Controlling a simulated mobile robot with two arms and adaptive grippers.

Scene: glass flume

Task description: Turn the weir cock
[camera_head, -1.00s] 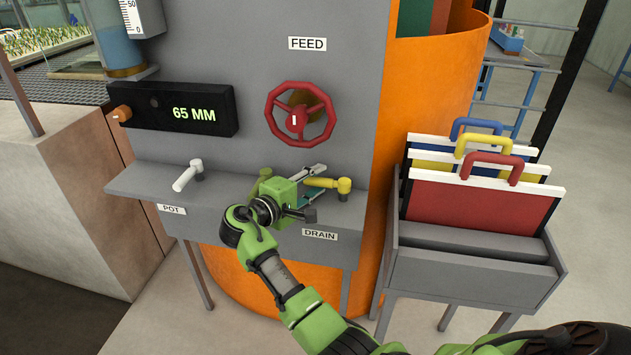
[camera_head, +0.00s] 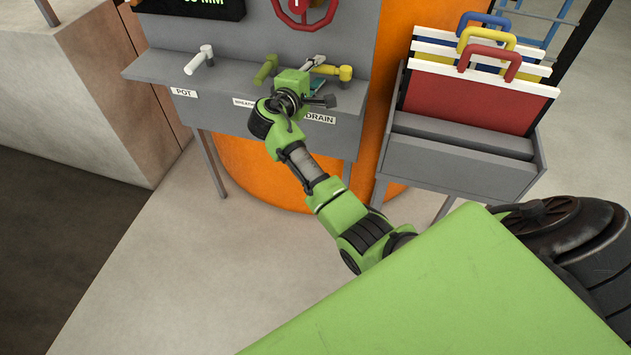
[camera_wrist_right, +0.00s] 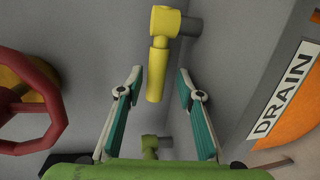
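Three cocks stand on the grey ledge in the head view: a white one (camera_head: 202,57) at left, a green one (camera_head: 265,69) in the middle, and a yellow one (camera_head: 335,71) at right. No label reading "weir" can be made out; the middle label is partly covered by my arm. My right gripper (camera_head: 317,74) is at the yellow cock. In the right wrist view my right gripper (camera_wrist_right: 160,74) is open, with the yellow handle (camera_wrist_right: 157,75) between its fingers and gaps on both sides. The green cock (camera_wrist_right: 150,147) shows nearer the palm. My left gripper is out of view.
A red handwheel (camera_head: 304,10) is on the grey panel above the ledge. The DRAIN label (camera_head: 320,119) is on the ledge front, the POT label (camera_head: 184,92) at left. A grey rack (camera_head: 465,170) with coloured, handled boards stands right. Open floor lies in front.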

